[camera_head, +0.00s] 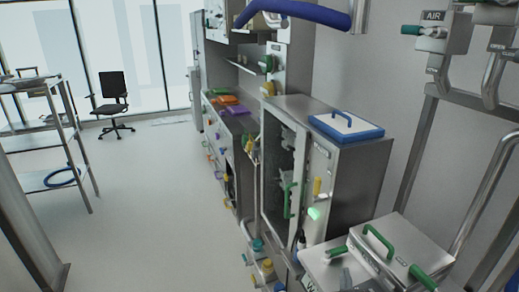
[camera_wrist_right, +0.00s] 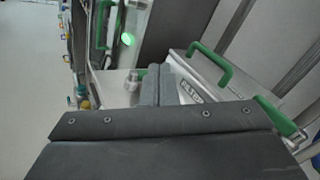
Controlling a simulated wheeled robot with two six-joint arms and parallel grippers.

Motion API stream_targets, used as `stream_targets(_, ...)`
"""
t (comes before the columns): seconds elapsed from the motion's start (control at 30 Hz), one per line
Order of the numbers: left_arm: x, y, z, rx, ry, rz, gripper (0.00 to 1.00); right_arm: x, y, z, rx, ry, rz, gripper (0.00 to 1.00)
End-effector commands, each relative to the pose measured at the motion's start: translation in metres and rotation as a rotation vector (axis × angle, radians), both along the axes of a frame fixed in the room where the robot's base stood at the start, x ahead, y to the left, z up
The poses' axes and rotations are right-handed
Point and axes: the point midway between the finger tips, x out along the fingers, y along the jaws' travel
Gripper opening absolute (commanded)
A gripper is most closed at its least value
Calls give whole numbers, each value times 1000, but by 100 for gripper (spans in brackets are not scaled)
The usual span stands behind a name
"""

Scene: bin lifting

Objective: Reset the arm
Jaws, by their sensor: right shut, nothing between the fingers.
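My right gripper shows in the right wrist view (camera_wrist_right: 158,86), its two grey fingers together with nothing between them. It is in front of a steel box with a green handle (camera_wrist_right: 205,75). My left gripper is not in view. A white lid or bin with a blue rim and blue handle (camera_head: 346,126) sits on top of the steel cabinet.
The steel cabinet (camera_head: 360,170) has a glass door, a green handle and a lit green button (camera_head: 314,214). Pipes and an AIR valve (camera_head: 435,30) are at the right. A metal shelf rack (camera_head: 80,150) stands at the left. The floor between is clear, with an office chair (camera_head: 113,100) far back.

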Motion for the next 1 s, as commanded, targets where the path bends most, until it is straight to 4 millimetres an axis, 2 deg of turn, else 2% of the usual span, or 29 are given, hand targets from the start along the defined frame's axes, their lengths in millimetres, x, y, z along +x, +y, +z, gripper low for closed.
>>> stream_targets(0.1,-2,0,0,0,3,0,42,-21,17,28,-350,-43,176,0)
stream_targets(0.2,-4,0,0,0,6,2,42,-43,36,38,-653,-52,328,0)
stream_targets(0.33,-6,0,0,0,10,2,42,-77,57,34,-1043,-28,527,0)
stream_targets(0.47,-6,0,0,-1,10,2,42,-118,65,14,-1414,44,735,0)
stream_targets(0.57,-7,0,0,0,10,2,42,-153,59,-6,-1677,133,906,0)
stream_targets(0.7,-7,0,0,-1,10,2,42,-205,34,-29,-1978,298,1155,0)
stream_targets(0.87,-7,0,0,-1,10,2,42,-254,-1,-40,-2174,486,1388,0)
stream_targets(1.0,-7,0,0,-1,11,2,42,-289,-28,-39,-2265,637,1554,0)
